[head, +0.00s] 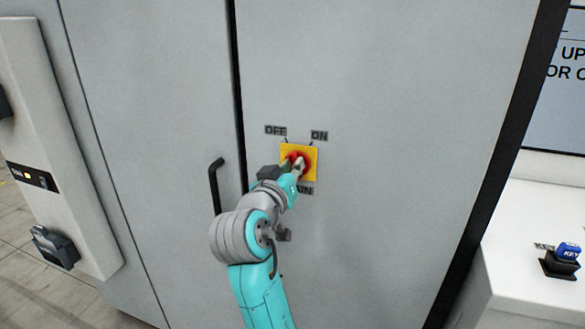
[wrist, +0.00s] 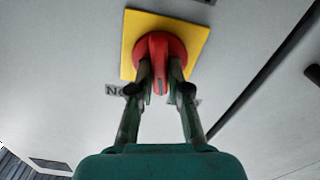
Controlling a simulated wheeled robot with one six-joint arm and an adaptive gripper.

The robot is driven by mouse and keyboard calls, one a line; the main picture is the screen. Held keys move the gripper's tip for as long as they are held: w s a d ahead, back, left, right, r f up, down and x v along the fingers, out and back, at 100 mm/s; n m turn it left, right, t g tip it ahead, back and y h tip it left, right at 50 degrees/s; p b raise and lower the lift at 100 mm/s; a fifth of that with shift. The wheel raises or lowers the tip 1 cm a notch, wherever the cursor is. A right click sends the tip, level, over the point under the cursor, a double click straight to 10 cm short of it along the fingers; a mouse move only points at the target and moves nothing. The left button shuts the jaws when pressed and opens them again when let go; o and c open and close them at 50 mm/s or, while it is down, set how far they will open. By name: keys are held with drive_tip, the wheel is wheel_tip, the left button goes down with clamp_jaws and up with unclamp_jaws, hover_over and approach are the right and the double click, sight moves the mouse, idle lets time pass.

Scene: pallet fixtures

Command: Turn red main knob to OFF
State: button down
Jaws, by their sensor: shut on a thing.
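The red main knob (head: 303,156) sits on a yellow square plate (head: 313,174) on the grey cabinet door. Black OFF lettering (head: 275,130) is at the plate's upper left and ON lettering (head: 319,135) at its upper right. My gripper (head: 296,169) reaches the knob from below and partly hides it. In the wrist view the red knob (wrist: 160,42) shows clearly, and my gripper (wrist: 161,76) has a finger on each side of its raised grip, shut on it. The grip's exact angle between the two marks is hard to tell.
A black door handle (head: 214,185) stands out left of my arm, beside the dark door seam. At the right, a white surface (head: 520,255) holds a blue KEY item (head: 569,251) on a black holder.

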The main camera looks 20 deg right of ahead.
drive_tip(key=shift+f+n, duration=0.1)
drive_tip(key=shift+n, duration=1.5)
drive_tip(key=c, duration=1.1)
unclamp_jaws()
drive_tip(key=shift+a, duration=0.1)
drive_tip(key=v, duration=1.2)
